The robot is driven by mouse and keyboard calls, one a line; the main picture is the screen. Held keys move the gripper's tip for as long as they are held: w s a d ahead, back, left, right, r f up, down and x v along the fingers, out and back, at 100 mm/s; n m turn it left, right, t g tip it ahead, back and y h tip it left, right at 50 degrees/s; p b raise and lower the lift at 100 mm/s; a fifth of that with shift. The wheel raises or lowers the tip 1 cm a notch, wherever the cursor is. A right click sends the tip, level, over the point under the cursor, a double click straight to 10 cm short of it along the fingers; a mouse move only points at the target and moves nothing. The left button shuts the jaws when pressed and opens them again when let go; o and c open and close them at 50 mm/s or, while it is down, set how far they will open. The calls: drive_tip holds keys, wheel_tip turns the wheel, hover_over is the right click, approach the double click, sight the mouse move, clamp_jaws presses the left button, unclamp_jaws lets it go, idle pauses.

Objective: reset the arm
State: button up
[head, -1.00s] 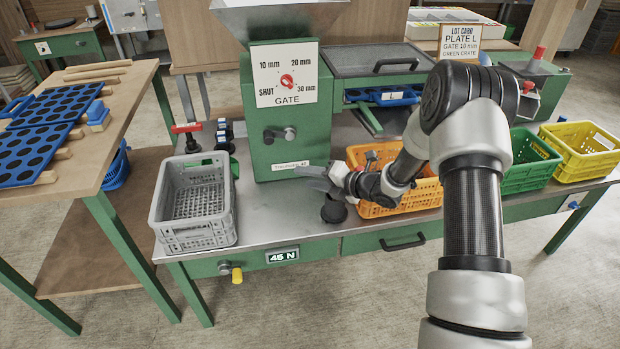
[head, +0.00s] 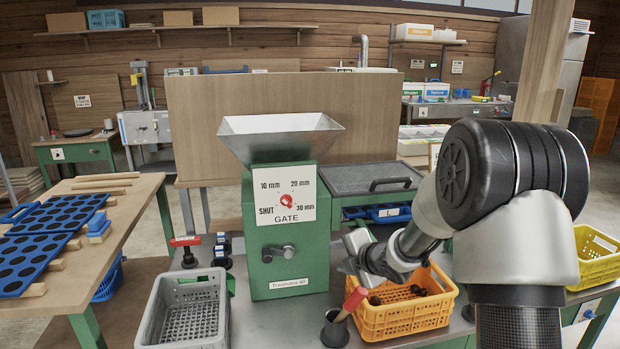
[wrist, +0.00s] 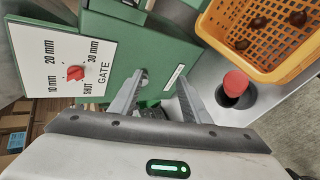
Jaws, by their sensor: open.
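My gripper (head: 352,256) is in front of the green machine's right side, above the near left part of the orange crate (head: 362,327). In the wrist view my gripper (wrist: 160,92) has its two fingers spread apart with nothing between them. The arm is bent, reaching in from the right. A red-handled tool (head: 352,301) stands tilted in a black cup (head: 334,330) below the gripper. In the wrist view its red top (wrist: 237,83) is to the right of the fingers, apart from them.
The green machine (head: 318,250) bears a hopper and a gate dial (head: 287,200). A grey crate (head: 150,312) stands left of it, looking empty. The orange crate holds a few brown chestnuts (head: 416,290). A yellow crate (head: 594,268) is at far right. A wooden table (head: 130,205) stands left.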

drive_tip(key=s+d+r+m+h, duration=0.6)
drive_tip(key=s+d+r+m, duration=0.3)
drive_tip(key=s+r+m, duration=0.45)
drive_tip(key=s+a+r+m+g+y+p, duration=0.1)
drive_tip(key=s+a+m+g, duration=0.15)
drive_tip(key=s+m, duration=0.7)
drive_tip(key=s+a+r+m+g, duration=0.1)
drive_tip(key=s+m+g, duration=0.15)
drive_tip(key=s, duration=1.45)
wheel_tip(320, 180, up, 27)
drive_tip(key=p, duration=2.7)
drive_tip(key=shift+w+d, duration=0.15)
drive_tip(key=shift+d, duration=0.1)
drive_tip(key=shift+f+n, duration=0.1)
drive_tip(key=shift+n, duration=0.15)
